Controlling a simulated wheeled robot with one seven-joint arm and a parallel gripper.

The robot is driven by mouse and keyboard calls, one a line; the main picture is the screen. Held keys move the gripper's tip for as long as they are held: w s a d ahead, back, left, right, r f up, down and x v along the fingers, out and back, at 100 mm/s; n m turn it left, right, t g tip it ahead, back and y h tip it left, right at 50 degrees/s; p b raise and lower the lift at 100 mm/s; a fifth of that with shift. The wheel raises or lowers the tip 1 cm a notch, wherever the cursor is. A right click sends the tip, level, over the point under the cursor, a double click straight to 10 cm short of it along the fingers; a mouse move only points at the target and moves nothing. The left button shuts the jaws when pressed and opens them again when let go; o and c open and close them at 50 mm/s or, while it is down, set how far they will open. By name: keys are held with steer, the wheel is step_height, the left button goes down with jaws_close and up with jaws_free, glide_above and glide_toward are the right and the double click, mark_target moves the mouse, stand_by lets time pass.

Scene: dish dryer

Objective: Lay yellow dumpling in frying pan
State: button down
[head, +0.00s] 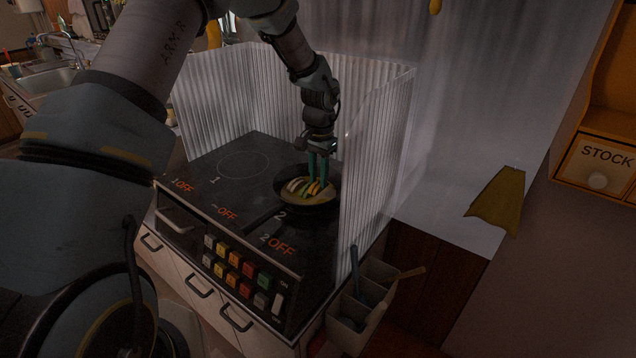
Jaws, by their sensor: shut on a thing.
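The frying pan (320,207) is dark and sits on the right rear part of the black stovetop, near burner 2. Several dumplings in pale, green, yellow and orange tones lie side by side in it. My gripper (317,178) points down into the pan with its teal fingers. It is shut on a small yellow piece, seemingly the yellow dumpling (314,187), low over or touching the pan's contents. The fingers partly hide it, so I cannot tell whether it touches the pan floor.
Corrugated screens (376,150) wall the stove's back and right side, close to my gripper. A control panel with coloured buttons (235,278) is at the front. A utensil holder (352,318) hangs at the right front. The left burner (243,164) is clear.

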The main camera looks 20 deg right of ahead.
mark_target(319, 181)
steer(key=shift+f+p, duration=0.3)
steer(key=shift+f, duration=1.05)
steer(key=shift+f, duration=0.1)
steer(key=c, duration=0.9)
jaws_free()
steer(key=shift+c, duration=0.2)
step_height(319, 181, up, 12)
steer(key=b, duration=0.3)
steer(key=shift+s, duration=0.15)
